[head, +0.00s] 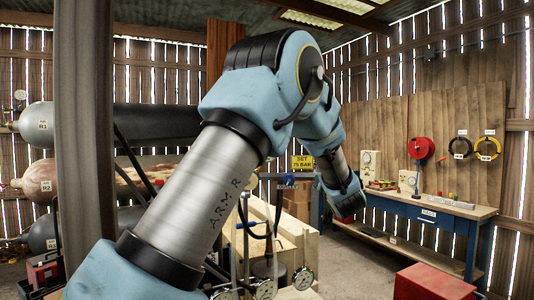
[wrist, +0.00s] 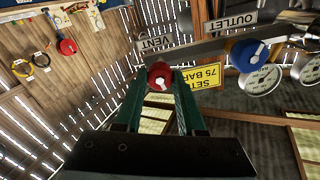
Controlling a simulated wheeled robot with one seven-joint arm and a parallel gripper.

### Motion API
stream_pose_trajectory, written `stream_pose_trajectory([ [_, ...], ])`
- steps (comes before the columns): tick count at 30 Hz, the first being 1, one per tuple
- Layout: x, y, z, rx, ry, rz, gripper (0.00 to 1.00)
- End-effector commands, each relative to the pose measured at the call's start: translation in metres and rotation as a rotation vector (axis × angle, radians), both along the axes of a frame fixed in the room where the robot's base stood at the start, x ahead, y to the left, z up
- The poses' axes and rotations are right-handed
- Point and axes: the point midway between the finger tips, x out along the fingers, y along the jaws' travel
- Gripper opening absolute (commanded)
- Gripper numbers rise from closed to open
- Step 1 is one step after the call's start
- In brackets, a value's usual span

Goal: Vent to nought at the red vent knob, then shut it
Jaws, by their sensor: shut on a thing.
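The red vent knob (wrist: 159,76), with a white pointer mark on its face, is in the upper middle of the wrist view, below the VENT label (wrist: 157,43). My gripper (wrist: 160,88) has its two green fingers on either side of the knob and is shut on it. The round gauges (wrist: 262,80) stand at the right of the wrist view, and their needles are too small to read. In the head view my arm hides the knob and the fingers; gauges (head: 303,278) show at the bottom.
A blue knob (wrist: 248,55) sits by the OUTLET label (wrist: 231,22), right of the vent knob. A yellow SET 75 BAR sign (wrist: 203,77) is close behind my right finger. A workbench (head: 425,208) and a red box (head: 433,283) stand at the right, with open floor between.

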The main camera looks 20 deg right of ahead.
Motion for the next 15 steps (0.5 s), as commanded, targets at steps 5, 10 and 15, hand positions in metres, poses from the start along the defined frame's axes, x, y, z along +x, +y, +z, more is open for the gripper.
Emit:
stream_pose_trajectory([
  [5,-0.0001,0.0002,-0.0021,0.151,-0.038,0.001,0.45],
  [10,-0.0001,0.0002,-0.0013,0.148,-0.038,0.0,0.62],
  [15,0.0,0.0002,-0.0008,0.147,-0.039,0.001,0.62],
])
